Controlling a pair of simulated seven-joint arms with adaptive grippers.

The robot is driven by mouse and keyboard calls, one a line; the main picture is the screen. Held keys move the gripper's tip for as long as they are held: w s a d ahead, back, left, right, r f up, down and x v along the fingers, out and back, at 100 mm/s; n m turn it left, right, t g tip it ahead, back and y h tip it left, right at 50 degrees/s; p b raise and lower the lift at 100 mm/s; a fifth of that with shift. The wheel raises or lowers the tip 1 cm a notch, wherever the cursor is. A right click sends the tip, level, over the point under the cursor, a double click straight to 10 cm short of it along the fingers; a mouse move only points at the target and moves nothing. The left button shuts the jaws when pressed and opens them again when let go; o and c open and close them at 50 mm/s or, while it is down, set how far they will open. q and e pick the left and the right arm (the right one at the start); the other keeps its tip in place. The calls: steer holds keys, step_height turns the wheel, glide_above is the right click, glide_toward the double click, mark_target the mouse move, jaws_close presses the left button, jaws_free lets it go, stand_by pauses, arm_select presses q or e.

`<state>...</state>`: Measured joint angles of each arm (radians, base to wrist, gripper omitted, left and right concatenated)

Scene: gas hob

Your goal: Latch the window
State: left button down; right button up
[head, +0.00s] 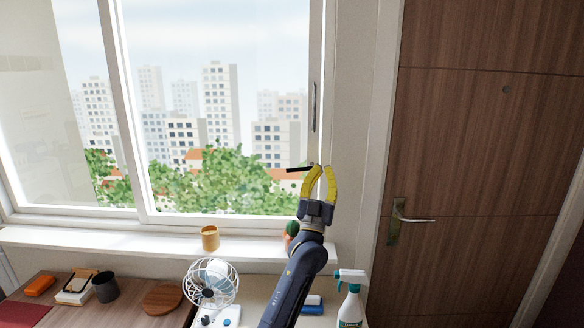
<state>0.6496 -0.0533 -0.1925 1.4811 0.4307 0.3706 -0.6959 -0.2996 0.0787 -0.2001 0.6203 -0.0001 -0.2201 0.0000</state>
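The window (225,215) fills the left and middle of the head view, with a white frame and a city behind the glass. A short black latch lever (297,169) points left, roughly level, at the right side of the frame. My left gripper (323,168) has yellow fingers and is raised at this lever's right end. Its fingers are apart with nothing seen between them. The left finger's tip overlaps the lever's right end in view; I cannot tell if they touch. The lever's mount is hidden or too small to make out. My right gripper is not in view.
A dark vertical handle (314,106) is on the window frame above. A tan cup (210,238) and a partly hidden green plant (292,229) stand on the sill. Below are a white fan (211,283) and a spray bottle (350,302). A wooden door (480,150) is at right.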

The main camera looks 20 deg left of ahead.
arm_select(q)
steer(key=s+a+f+n+g+y, duration=0.1)
steer(key=a+f+n+y, duration=0.3)
steer(key=y, duration=0.7)
steer(key=s+a+n, duration=0.1)
steer(key=a+n, duration=0.1)
steer(key=a, duration=0.2)
steer(key=shift+s+f+n, duration=0.25)
steer(key=shift+s+n, duration=0.05)
steer(key=w+a+r, duration=0.2)
steer(key=w+r, duration=0.1)
steer(key=w, duration=0.4)
steer(key=shift+r, duration=0.35)
